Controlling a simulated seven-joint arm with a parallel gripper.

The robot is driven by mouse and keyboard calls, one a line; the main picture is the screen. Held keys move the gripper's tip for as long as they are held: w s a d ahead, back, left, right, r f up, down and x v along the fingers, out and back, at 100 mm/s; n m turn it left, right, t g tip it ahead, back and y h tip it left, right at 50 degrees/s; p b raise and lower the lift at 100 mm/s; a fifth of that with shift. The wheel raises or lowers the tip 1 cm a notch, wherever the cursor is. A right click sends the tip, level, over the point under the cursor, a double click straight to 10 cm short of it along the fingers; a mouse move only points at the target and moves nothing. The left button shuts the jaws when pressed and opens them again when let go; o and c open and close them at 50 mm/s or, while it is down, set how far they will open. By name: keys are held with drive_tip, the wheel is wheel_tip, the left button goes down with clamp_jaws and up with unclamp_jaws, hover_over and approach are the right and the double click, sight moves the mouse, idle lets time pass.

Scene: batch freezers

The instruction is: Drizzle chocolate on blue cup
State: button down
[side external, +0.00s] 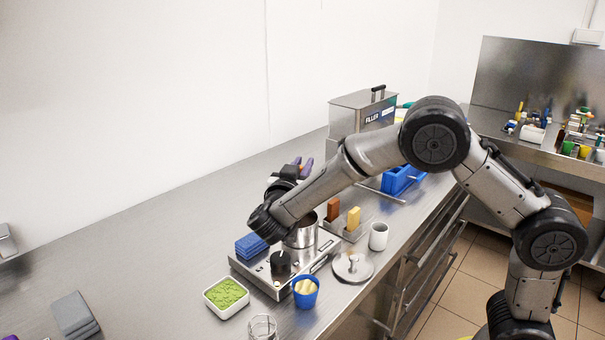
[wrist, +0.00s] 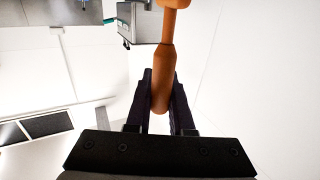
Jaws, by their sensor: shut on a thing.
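The blue cup (side external: 305,297) stands upright at the front of the counter, with pale yellow contents at its top. My gripper (side external: 303,167) is behind and above the steel pot (side external: 302,236), largely hidden by my wrist in the side view. In the wrist view my gripper (wrist: 161,95) is shut on an orange-brown handle (wrist: 161,82), which lies between its two dark fingers. I see no chocolate; the pot's inside is mostly hidden.
A steel unit (side external: 266,283) carries the pot, blue sponges (side external: 250,246) and a black knobbed piece (side external: 281,263). A green-filled white tray (side external: 226,298), glass (side external: 262,328), lid (side external: 352,268), white cup (side external: 379,236) and brown and yellow bars (side external: 353,218) stand around it. Counter at left is mostly clear.

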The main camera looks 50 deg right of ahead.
wheel_tip(320, 180, up, 4)
idle(0.5)
idle(0.5)
drive_tip(key=s+a+f+n, duration=0.1)
drive_tip(key=s+a+n, duration=0.1)
drive_tip(key=s+a, duration=0.9)
wheel_tip(320, 180, down, 6)
drive_tip(key=w, duration=0.1)
drive_tip(key=shift+a+f+y, duration=0.2)
drive_tip(key=shift+y, duration=0.2)
drive_tip(key=shift+g, duration=0.4)
drive_tip(key=shift+w+d, duration=0.15)
drive_tip(key=shift+d, duration=0.2)
